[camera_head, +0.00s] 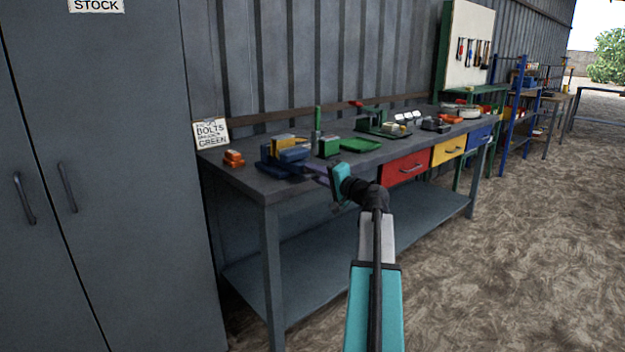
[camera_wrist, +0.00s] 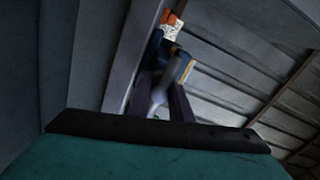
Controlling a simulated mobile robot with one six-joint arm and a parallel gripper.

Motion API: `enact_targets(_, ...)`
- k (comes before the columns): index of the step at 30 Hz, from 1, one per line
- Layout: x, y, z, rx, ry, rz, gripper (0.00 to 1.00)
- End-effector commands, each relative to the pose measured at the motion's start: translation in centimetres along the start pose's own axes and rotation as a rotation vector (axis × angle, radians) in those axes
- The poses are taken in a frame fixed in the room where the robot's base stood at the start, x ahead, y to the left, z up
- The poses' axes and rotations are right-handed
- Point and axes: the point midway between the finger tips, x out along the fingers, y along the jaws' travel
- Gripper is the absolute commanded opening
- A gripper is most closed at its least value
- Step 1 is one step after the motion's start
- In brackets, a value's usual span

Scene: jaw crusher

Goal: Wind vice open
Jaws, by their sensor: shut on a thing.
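The blue vice (camera_head: 292,155) stands on the near left end of the grey workbench (camera_head: 262,187), by its front edge. It also shows in the wrist view (camera_wrist: 180,65), beyond my fingers. A yellowish piece (camera_head: 283,139) sits at the vice's top; I cannot tell whether it is clamped. My gripper (camera_head: 322,174) is at the front side of the vice. In the wrist view my gripper (camera_wrist: 162,100) is shut on a blurred grey bar, which looks like the vice handle (camera_wrist: 158,93). My fingers hide most of the handle.
An orange object (camera_head: 233,158) and a bolts sign (camera_head: 211,132) are left of the vice. A green block (camera_head: 329,147) and green tray (camera_head: 360,145) lie to its right. Red, yellow and blue drawers face the front. Grey cabinets (camera_head: 110,200) stand at left. The floor at right is clear.

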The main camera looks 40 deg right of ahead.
Motion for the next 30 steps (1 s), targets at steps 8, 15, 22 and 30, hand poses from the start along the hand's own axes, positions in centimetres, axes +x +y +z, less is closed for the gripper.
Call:
enact_targets(8,0.11,-0.1,0.15,-0.019,-0.004,-0.002,0.0)
enact_targets(15,0.1,-0.09,0.15,-0.018,-0.004,-0.002,0.0)
enact_targets(22,0.04,-0.04,0.08,-0.018,-0.002,-0.001,0.36)
enact_targets(30,-0.21,0.0,0.03,-0.018,-0.001,0.0,0.36)
